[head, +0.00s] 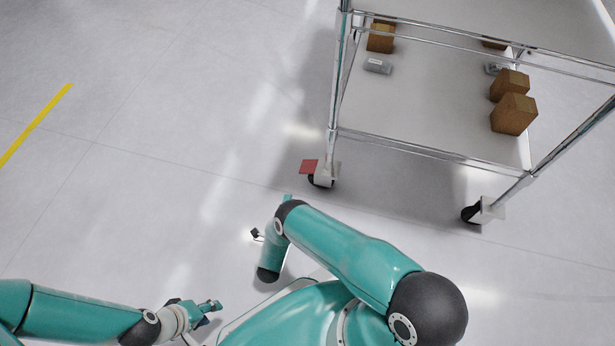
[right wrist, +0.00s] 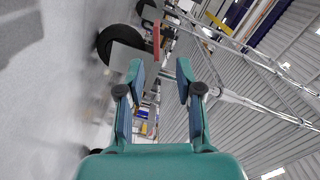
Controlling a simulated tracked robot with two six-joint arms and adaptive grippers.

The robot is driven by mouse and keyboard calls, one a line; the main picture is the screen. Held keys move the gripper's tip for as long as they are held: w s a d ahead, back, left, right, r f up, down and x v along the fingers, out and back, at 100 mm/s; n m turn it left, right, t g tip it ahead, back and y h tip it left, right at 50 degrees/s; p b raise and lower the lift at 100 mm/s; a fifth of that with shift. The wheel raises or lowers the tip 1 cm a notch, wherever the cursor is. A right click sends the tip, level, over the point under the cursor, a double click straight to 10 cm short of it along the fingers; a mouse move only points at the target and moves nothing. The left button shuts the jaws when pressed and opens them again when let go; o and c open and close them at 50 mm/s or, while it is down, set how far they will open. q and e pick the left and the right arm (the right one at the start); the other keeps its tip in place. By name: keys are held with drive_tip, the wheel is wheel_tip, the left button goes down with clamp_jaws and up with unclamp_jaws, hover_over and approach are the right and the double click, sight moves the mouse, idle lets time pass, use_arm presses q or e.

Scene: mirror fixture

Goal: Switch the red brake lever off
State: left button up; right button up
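The red brake lever (head: 309,166) is a flat red plate sticking out to the left of the cart's near-left caster (head: 323,175). In the right wrist view the lever (right wrist: 156,41) appears as a thin upright red strip beside the dark wheel (right wrist: 119,44). My right gripper (right wrist: 160,68) is open and empty. The lever shows beyond its fingertips, roughly in line with the gap, with no contact visible. In the head view my right arm hides most of that gripper. My left gripper (head: 212,312) is low in the head view, far from the lever; its opening is unclear.
The wire-frame cart (head: 432,152) stands at the upper right with brown boxes (head: 514,114) on its shelf. Another caster (head: 483,211) is at its near-right corner. Open grey floor lies to the left, with a yellow line (head: 37,124).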

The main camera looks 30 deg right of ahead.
drive_tip(key=shift+h, duration=0.3)
drive_tip(key=b+x, duration=0.1)
drive_tip(key=x, duration=0.4)
drive_tip(key=b+x, duration=0.1)
drive_tip(key=x, duration=0.4)
drive_tip(key=f+b+x, duration=0.1)
drive_tip(key=b+x, duration=0.1)
drive_tip(key=x, duration=0.3)
drive_tip(key=shift+s+d, duration=0.1)
drive_tip(key=shift+d, duration=0.3)
drive_tip(key=shift+w+d, duration=0.35)
use_arm(q)
wheel_tip(320, 180, down, 5)
drive_tip(key=shift+f, duration=0.1)
use_arm(e)
drive_tip(key=shift+r, duration=0.1)
clamp_jaws()
